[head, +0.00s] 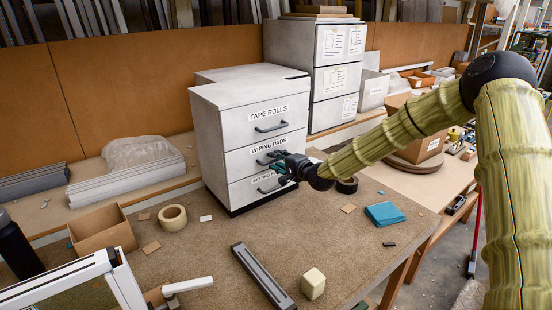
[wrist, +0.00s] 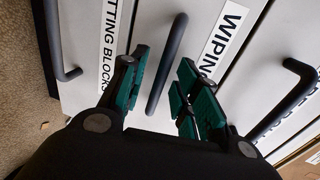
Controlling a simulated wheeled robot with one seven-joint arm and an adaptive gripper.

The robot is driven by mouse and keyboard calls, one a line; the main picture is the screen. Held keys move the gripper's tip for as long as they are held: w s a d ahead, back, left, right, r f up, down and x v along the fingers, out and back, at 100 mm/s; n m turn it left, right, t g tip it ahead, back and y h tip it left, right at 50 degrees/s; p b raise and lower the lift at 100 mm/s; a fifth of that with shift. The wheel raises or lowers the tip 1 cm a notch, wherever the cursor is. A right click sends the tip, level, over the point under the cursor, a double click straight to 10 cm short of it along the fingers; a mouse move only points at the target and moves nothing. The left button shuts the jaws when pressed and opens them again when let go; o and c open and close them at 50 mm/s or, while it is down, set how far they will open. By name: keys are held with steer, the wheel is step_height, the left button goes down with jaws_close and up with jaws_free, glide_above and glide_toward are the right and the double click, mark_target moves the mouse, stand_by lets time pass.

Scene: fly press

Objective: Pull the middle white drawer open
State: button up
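The white drawer unit (head: 236,110) stands on the bench with three labelled drawers. The middle drawer (head: 243,161) is labelled WIPING PADS, and its front looks flush with the others. Its dark bar handle (wrist: 166,65) shows in the wrist view between the green-padded fingers of my gripper (wrist: 160,95). The fingers are open, one on each side of the handle, with visible gaps. In the head view my gripper (head: 285,165) is in front of the middle drawer and hides part of its handle and the lower drawer.
The top drawer handle (wrist: 290,95) and bottom drawer handle (wrist: 58,45) flank the gripper in the wrist view. A tape roll (head: 172,217), a cardboard box (head: 101,232), a metal rail (head: 262,277), a cream block (head: 313,284) and a blue cloth (head: 384,214) lie on the bench.

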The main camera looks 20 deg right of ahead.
steer(key=shift+w+a, duration=0.15)
steer(key=shift+w, duration=0.25)
steer(key=shift+f, duration=0.1)
steer(key=shift+c, duration=0.4)
jaws_close()
steer(key=shift+s, duration=0.1)
